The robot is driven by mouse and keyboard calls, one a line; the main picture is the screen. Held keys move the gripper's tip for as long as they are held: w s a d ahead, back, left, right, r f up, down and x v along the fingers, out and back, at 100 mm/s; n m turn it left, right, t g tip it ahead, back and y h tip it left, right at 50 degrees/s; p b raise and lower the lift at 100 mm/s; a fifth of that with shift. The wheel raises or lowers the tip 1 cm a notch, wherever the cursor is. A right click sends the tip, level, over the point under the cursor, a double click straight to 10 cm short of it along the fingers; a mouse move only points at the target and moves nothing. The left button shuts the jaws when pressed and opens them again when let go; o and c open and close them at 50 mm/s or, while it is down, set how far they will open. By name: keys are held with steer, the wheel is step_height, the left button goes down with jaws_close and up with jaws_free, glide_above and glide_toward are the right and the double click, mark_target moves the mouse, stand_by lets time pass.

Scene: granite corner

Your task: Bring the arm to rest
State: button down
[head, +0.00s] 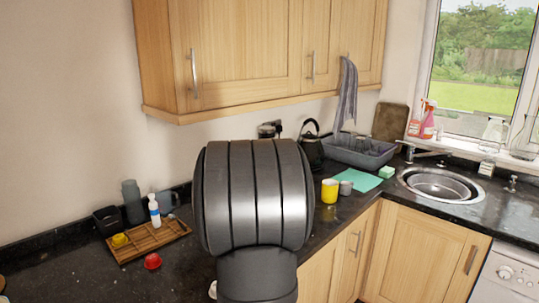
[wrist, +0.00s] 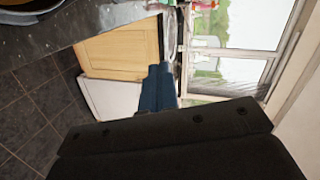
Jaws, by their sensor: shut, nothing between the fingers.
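My gripper (wrist: 161,70) shows in the wrist view as two bluish fingers side by side, touching, with nothing between them. Its dark body fills the lower part of that view. The fingers are in the air, with a wooden cabinet door and the window behind them, and touch nothing that I can see. In the head view a large dark ribbed link of my arm stands in the middle, over the counter's front edge. The gripper itself does not show there.
A sink (head: 440,186) is at right. Wall cabinets (head: 240,50) hang above. My arm hides part of the counter.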

steer(key=a+r+n+y, duration=0.3)
steer(key=r+n+y, duration=0.1)
steer(key=w+a+r+n+t+y, duration=0.1)
steer(key=a+r+n+y, duration=0.3)
steer(key=n+y, duration=0.1)
steer(key=a+r+n+t+y, duration=0.1)
steer(key=a+r+n+y, duration=0.3)
steer(key=r, duration=0.1)
steer(key=shift+w+r+y, duration=0.1)
steer(key=shift+w+y, duration=0.2)
steer(key=shift+w, duration=0.1)
steer(key=a+n+y, duration=0.1)
steer(key=n, duration=0.1)
steer(key=a+n, duration=0.1)
steer(key=shift+w+a+n+y, duration=0.2)
steer(key=shift+w+n+y, duration=0.2)
steer(key=a+f+n+g+y, duration=0.1)
steer(key=a+n+g+y, duration=0.2)
steer(key=n, duration=1)
steer(key=shift+a+n+y, duration=0.3)
steer(key=shift+a+y, duration=0.7)
steer(key=shift+a, duration=1.45)
steer(key=shift+f, duration=0.1)
